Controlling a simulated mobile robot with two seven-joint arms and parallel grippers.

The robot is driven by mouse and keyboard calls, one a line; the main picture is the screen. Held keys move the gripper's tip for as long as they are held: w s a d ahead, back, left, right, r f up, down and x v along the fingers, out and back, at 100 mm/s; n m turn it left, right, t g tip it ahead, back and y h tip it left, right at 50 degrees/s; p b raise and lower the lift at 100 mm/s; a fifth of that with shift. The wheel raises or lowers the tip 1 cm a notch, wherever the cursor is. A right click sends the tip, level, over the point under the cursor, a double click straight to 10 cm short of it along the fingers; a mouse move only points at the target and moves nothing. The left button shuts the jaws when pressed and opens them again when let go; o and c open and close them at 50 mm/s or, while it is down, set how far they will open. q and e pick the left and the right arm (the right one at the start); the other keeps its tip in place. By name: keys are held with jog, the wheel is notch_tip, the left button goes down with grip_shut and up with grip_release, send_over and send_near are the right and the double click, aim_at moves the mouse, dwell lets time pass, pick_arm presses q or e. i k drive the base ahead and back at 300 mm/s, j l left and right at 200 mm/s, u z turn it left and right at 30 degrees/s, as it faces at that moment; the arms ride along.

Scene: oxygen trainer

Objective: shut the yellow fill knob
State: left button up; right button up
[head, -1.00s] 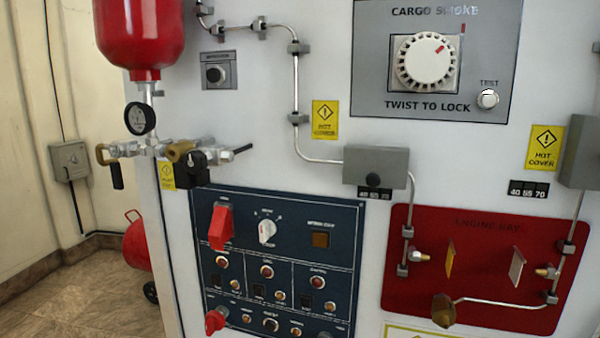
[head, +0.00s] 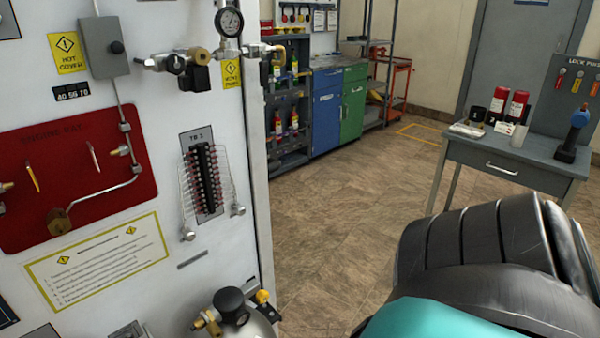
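The lower part of the bottle is cut off by the picture edge. Whether the yellow knob is open or shut cannot be told. Neither of my grippers shows; a large dark ribbed and teal part, likely of my arm, fills the bottom right, apart from the knob in the picture.
The white panel wall (head: 130,195) with a red plate (head: 75,180) and terminal strip (head: 203,178) stands on the left. A gauge and valves (head: 229,22) are above. A grey table (head: 510,165) holds bottles at right. Tiled floor (head: 340,210) between is clear.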

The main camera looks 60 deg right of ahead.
aim_at(261, 295)
jog(key=i+z, duration=0.1)
jog(key=z, duration=0.85)
jog(key=i+j+z, duration=0.1)
jog(key=z, duration=0.35)
jog(key=j+z, duration=0.15)
jog(key=z, duration=0.35)
jog(key=l+u, duration=0.1)
jog(key=l, duration=0.2)
jog(key=k+l+u, duration=0.15)
jog(key=l, duration=0.15)
jog(key=l+u, duration=0.3)
jog(key=l, duration=0.55)
jog(key=i+l+u, duration=0.15)
jog(key=l, duration=0.3)
jog(key=i+l+u, duration=0.1)
jog(key=l, duration=0.35)
jog(key=i+l+u, duration=0.15)
jog(key=l, duration=0.3)
jog(key=k, duration=0.05)
